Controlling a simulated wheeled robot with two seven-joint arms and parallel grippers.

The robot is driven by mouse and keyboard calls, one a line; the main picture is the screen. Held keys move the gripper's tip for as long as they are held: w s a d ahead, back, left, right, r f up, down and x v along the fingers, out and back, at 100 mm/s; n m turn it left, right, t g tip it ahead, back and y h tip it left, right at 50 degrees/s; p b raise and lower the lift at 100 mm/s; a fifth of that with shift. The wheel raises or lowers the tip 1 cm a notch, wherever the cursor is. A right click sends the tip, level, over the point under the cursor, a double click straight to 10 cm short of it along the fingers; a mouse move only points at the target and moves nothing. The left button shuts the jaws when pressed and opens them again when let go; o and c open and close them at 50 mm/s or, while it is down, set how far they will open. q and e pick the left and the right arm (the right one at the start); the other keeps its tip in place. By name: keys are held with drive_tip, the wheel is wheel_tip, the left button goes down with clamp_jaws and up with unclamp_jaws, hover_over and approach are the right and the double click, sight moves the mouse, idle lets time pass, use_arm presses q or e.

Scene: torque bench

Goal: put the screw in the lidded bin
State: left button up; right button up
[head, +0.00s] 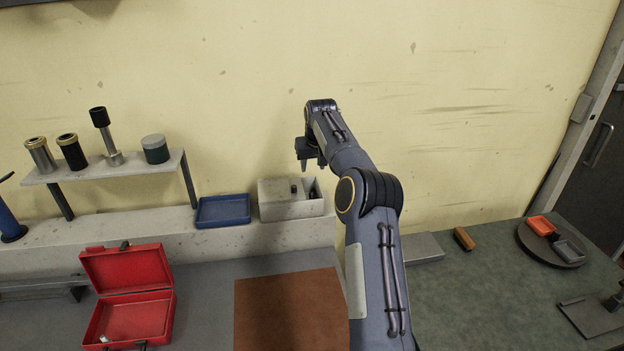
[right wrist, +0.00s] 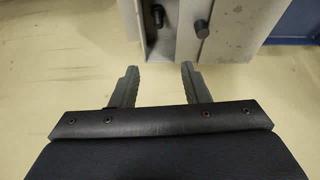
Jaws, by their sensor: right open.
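The lidded bin (head: 282,207) is a pale grey box on the raised ledge against the wall. Its lid, with a dark knob (head: 294,189), covers the left part and leaves the right end open. A small dark object, which looks like the screw (right wrist: 157,15), is inside the open end in the right wrist view; the lid knob (right wrist: 202,28) shows beside it. My right gripper (head: 312,164) is above and behind the bin, pointing down. Its fingers (right wrist: 159,69) are apart with nothing between them. My left gripper is not in view.
A blue tray (head: 222,211) stands left of the bin. An open red toolbox (head: 128,300) and a brown mat (head: 285,305) lie in front. A shelf (head: 110,170) with several cylinders is at left. A round tray (head: 550,249) sits at right.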

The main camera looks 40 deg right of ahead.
drive_tip(key=shift+v, duration=2.45)
drive_tip(key=s+a+r+n+y, duration=0.1)
drive_tip(key=s+a+r, duration=0.2)
drive_tip(key=s+a, duration=0.25)
drive_tip(key=s+a+r+t+y, duration=0.1)
drive_tip(key=s+a+r, duration=0.1)
drive_tip(key=s+a, duration=0.35)
drive_tip(key=s+a+r+n+y, duration=0.1)
drive_tip(key=s+a+r, duration=0.2)
drive_tip(key=s+a, duration=0.25)
drive_tip(key=s+a+f+y+b, duration=0.1)
drive_tip(key=s+a+f, duration=0.6)
drive_tip(key=s, duration=0.4)
drive_tip(key=s+a+f+n+y+b, duration=0.1)
drive_tip(key=s+a+f, duration=0.7)
drive_tip(key=s+a, duration=0.2)
drive_tip(key=shift+s+n+y, duration=0.3)
drive_tip(key=shift+s+y, duration=0.1)
drive_tip(key=shift+s, duration=0.25)
drive_tip(key=shift+f, duration=0.1)
